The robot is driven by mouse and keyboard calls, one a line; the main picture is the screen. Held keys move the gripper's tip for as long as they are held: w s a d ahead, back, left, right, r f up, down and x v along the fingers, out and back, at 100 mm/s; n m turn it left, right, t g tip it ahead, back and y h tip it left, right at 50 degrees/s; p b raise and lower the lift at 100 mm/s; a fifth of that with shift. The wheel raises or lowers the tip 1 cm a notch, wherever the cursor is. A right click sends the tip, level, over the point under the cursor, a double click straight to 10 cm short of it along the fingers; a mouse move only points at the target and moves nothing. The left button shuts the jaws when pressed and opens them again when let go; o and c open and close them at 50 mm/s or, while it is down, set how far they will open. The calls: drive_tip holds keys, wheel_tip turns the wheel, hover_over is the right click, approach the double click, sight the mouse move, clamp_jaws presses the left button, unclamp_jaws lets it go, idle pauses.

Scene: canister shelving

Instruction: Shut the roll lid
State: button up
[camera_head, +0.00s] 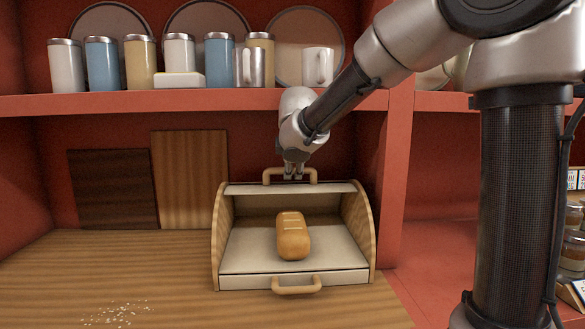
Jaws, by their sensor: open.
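A bread box with curved wooden sides (224,240) stands on the wooden counter. Its roll lid (335,188) is up at the top edge, so the front is open. A wooden handle (310,175) is on the lid, and a second handle (296,288) is on the lower front panel. A loaf of bread (293,238) lies inside on the pale floor. My gripper (294,176) is open and points down at the lid's handle. Its fingertips overlap the handle in the picture; I cannot tell whether they touch it.
A red shelf (170,101) above holds several canisters, metal and white mugs, a small white box and round plates. Two cutting boards (190,180) lean on the back wall. Crumbs (120,313) lie at the counter's front left. The counter left of the box is otherwise clear.

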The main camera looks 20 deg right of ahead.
drive_tip(key=shift+w+f, duration=0.35)
clamp_jaws()
